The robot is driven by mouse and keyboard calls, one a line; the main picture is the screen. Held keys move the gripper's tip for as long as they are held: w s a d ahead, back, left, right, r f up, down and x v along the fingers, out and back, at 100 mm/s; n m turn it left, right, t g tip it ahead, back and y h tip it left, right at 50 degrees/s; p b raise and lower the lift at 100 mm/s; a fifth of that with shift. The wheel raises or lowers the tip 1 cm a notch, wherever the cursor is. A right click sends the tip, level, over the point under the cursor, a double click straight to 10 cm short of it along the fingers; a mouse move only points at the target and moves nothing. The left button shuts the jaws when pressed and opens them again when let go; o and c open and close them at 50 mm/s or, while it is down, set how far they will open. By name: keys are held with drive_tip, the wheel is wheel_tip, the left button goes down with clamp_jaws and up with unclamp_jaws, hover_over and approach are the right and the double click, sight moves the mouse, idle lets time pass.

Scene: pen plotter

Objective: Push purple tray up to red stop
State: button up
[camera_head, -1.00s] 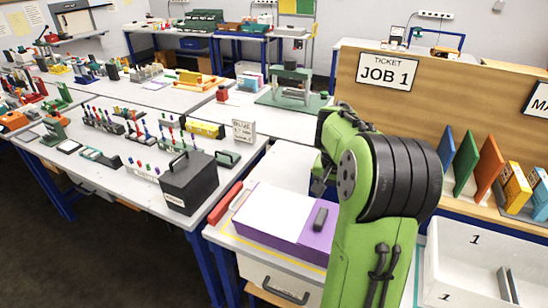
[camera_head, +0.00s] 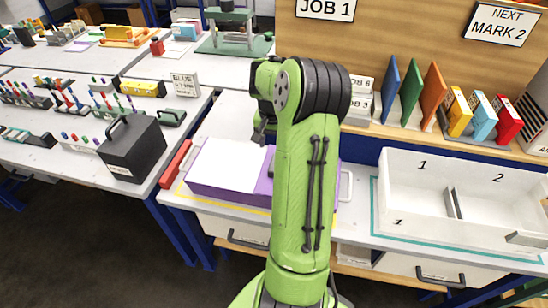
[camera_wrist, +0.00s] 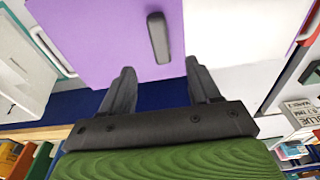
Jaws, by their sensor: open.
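The purple tray (camera_head: 232,196) lies on the light bench top, with a white sheet over its left part and a white handle at each end. The red stop (camera_head: 176,162) is a bar left of the tray, with the left handle (camera_head: 187,160) between them. My arm hides part of the tray's right side and most of my gripper in the head view. In the wrist view my gripper (camera_wrist: 160,84) is open and empty, its fingertips by the purple tray's edge (camera_wrist: 95,40). A dark bar (camera_wrist: 158,38) lies on the tray beyond the fingertips. Contact cannot be told.
A yellow line borders the tray area. A white two-bin box (camera_head: 410,205) stands to the right. A wooden board (camera_head: 420,60) with colored binders rises behind. A black box (camera_head: 132,150) stands on the bench at left.

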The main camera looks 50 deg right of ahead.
drive_tip(key=b, duration=0.1)
approach(265, 177)
drive_tip(key=d+f, duration=0.5)
drive_tip(key=shift+d+f, duration=0.15)
drive_tip(key=shift+f, duration=0.1)
clamp_jaws()
